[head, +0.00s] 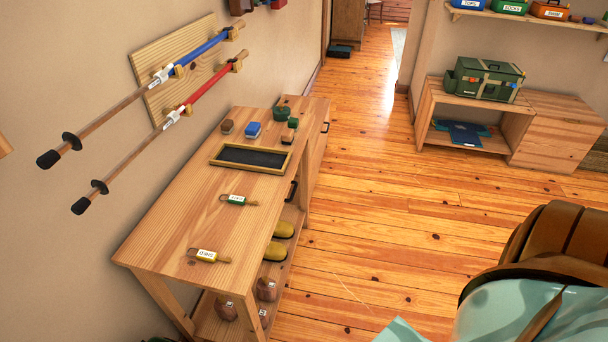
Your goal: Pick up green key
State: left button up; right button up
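The green key (237,200) lies flat on the wooden bench top, near its middle and close to the front edge. It has a green body with a white label; the writing is too small to read. A similar yellow key (208,255) with a white label lies nearer, toward the close end of the bench (170,238). Neither of my grippers shows in the head view.
A dark tray (216,163) with a wooden rim sits behind the green key, with small blocks (253,130) beyond it. A brown and teal piece (510,295) fills the lower right. The middle floor is clear.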

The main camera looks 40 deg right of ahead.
aim_at(232, 199)
jog(key=z, duration=0.7)
